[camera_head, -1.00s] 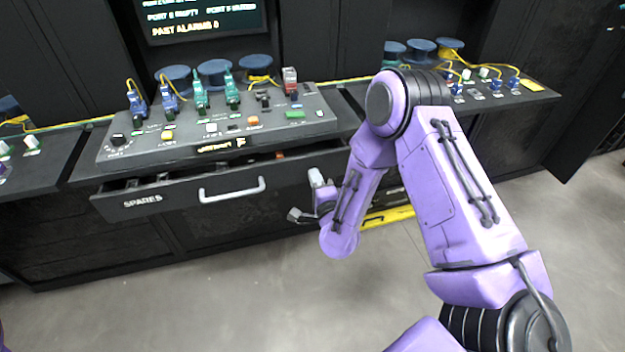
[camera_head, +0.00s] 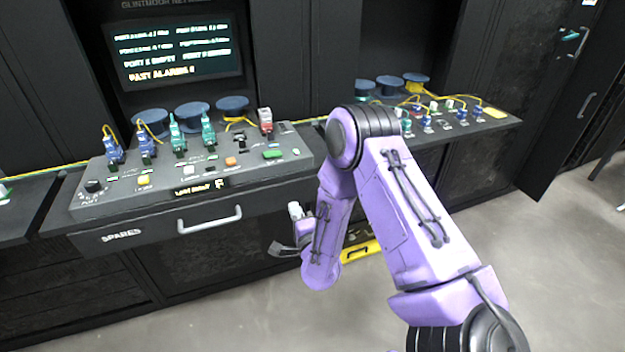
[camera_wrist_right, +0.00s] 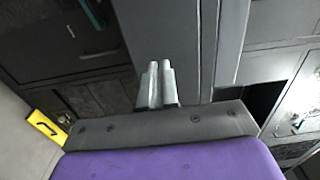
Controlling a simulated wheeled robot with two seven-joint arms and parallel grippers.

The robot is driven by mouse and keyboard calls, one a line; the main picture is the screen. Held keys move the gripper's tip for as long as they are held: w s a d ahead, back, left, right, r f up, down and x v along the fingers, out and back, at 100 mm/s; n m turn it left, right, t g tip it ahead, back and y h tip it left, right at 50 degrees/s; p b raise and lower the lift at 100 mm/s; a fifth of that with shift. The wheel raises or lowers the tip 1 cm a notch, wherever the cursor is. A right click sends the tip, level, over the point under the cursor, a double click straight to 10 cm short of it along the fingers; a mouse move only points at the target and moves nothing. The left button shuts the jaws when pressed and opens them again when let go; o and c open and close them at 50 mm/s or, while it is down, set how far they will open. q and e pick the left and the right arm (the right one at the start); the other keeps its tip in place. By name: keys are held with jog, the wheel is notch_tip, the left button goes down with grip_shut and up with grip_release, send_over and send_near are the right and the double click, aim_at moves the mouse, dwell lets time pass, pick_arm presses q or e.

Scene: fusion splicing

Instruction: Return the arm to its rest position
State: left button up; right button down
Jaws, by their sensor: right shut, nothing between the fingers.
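My right arm is purple with black joints and reaches in from the lower right in the head view. Its gripper (camera_head: 290,228) is partly hidden behind the forearm and hangs in front of the bench, right of the drawer marked SPARES (camera_head: 150,231). In the right wrist view, the two pale fingers (camera_wrist_right: 155,84) lie together with nothing between them. The gripper appears apart from the bench and drawer. My left gripper does not show in any view.
The sloped console (camera_head: 190,180) carries several blue, green and red plugs. A screen (camera_head: 175,55) stands behind it. A yellow piece (camera_head: 362,250) lies low behind my forearm. A cabinet door (camera_head: 560,90) stands at the right. Grey floor (camera_head: 250,320) is open in front.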

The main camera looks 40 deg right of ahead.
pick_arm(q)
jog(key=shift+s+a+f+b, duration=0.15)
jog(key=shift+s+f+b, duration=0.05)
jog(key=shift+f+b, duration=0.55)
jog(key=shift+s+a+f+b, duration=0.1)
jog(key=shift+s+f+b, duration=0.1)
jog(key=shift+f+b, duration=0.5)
pick_arm(e)
jog(key=v, duration=1.1)
jog(key=shift+w+a, duration=0.15)
jog(key=shift+a, duration=0.25)
